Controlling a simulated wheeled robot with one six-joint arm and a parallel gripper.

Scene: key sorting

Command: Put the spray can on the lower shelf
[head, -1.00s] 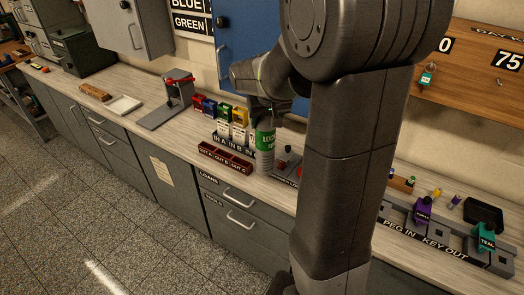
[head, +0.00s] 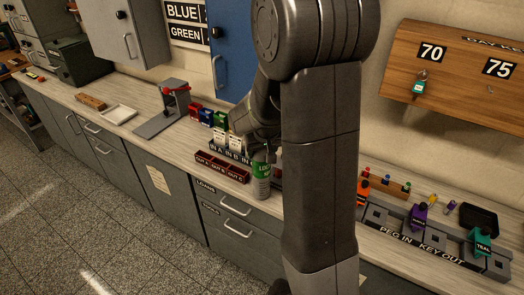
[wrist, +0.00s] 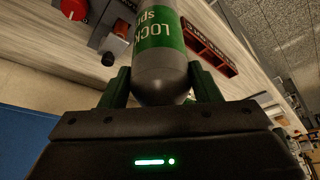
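The spray can (head: 262,170) is grey with a green label that carries white lettering. It stands roughly upright under my gripper (head: 262,148), near the counter's front edge in the head view. In the wrist view the can (wrist: 163,45) sits between the two dark green fingers of my gripper (wrist: 162,88), which close on its rounded end. I cannot tell whether its far end touches the counter. No shelf is clearly labelled as the lower shelf; an open rack (head: 18,112) shows partly at the far left edge.
Red OUT trays (head: 222,166) lie just left of the can. Key blocks (head: 420,218) line the right counter. Floor (head: 80,215) is clear at front left. My arm hides the counter's middle.

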